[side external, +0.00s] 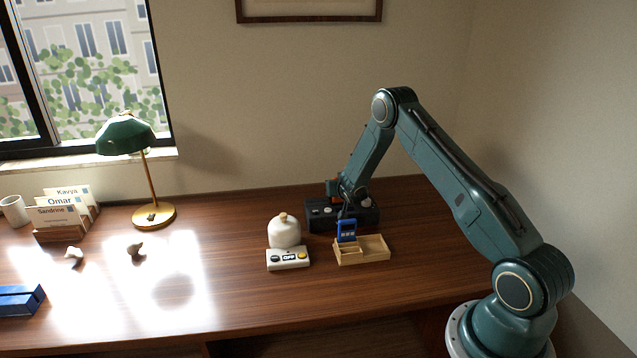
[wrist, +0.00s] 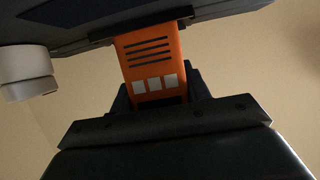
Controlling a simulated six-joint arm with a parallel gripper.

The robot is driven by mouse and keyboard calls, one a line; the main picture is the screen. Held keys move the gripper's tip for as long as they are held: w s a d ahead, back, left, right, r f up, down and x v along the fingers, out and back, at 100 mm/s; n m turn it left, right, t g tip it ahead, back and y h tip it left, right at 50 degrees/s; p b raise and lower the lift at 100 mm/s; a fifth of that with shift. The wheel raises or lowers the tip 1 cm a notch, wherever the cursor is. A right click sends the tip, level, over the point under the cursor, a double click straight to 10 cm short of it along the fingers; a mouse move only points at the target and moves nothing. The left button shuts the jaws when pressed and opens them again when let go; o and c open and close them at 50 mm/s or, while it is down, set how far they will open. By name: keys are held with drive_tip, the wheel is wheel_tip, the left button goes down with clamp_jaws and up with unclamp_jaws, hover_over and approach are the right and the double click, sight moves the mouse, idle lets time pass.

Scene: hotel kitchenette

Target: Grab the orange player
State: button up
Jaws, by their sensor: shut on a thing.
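The orange player (wrist: 152,62) shows in the wrist view as a flat orange body with dark slots and pale squares. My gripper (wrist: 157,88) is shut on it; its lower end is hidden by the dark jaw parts. A blue player (side external: 347,231) stands upright at the back left of the wooden tray (side external: 375,259), in front of the black box.
A white rounded jar (side external: 284,233) with a knob and a white button panel (side external: 288,259) stand left of the tray. Further left are a green lamp (side external: 127,135), card holders (side external: 60,233), a mug (side external: 14,210) and a blue box (side external: 20,299). The front middle of the desk is clear.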

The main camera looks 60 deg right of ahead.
wheel_tip(320, 180, up, 19)
idle(0.6)
drive_tip(key=shift+a, duration=0.1)
idle(0.4)
